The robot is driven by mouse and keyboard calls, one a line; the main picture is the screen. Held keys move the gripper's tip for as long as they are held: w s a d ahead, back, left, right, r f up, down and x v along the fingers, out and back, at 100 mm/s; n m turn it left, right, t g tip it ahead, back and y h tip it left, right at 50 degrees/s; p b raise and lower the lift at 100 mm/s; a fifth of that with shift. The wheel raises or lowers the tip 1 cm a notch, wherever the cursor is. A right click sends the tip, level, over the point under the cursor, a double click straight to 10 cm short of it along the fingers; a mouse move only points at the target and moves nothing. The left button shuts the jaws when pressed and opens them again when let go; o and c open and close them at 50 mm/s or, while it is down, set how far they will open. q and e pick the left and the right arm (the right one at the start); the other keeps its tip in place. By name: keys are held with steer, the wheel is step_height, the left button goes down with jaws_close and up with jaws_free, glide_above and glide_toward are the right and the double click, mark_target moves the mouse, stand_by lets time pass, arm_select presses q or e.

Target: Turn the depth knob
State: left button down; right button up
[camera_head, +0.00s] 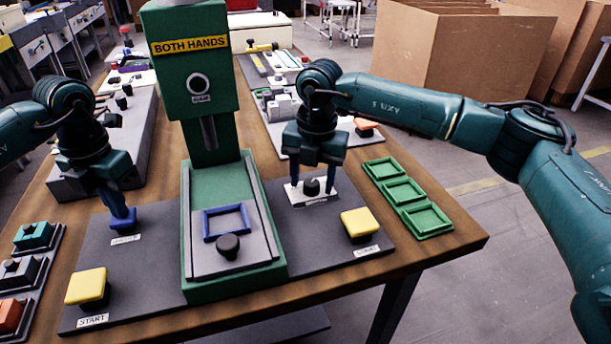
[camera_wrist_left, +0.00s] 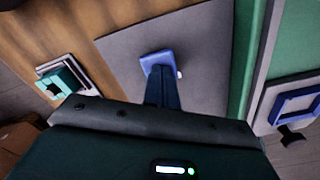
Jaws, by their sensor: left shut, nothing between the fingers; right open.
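A black knob (camera_head: 312,187) stands on a white plate with a dark label, too small to read, on the right side of the grey base; I take it for the depth knob. My right gripper (camera_head: 313,180) points down over it, open, with one finger on each side of the knob. I cannot tell whether the fingers touch it. My left gripper (camera_head: 119,210) is shut and empty, its fingertips at a blue block (camera_head: 124,221) on the left of the base. The blue block also shows in the left wrist view (camera_wrist_left: 156,60), just beyond the fingers.
The green press (camera_head: 196,75), marked BOTH HANDS, stands between my arms, with a blue frame (camera_head: 226,222) and a black knob (camera_head: 228,246) on its bed. Yellow buttons sit at left (camera_head: 87,287) and right (camera_head: 359,224). Green trays (camera_head: 403,190) lie at the right.

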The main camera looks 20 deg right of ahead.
arm_select(q)
steer(key=shift+f, duration=0.1)
arm_select(e)
steer(key=shift+c, duration=0.2)
steer(key=c, duration=0.9)
steer(key=shift+c, duration=0.2)
steer(key=n, duration=0.4)
steer(key=shift+n, duration=0.4)
steer(key=n, duration=0.4)
steer(key=shift+w+n+g, duration=0.1)
steer(key=shift+n+g, duration=0.2)
steer(key=n, duration=0.4)
steer(key=shift+n, duration=2.3)
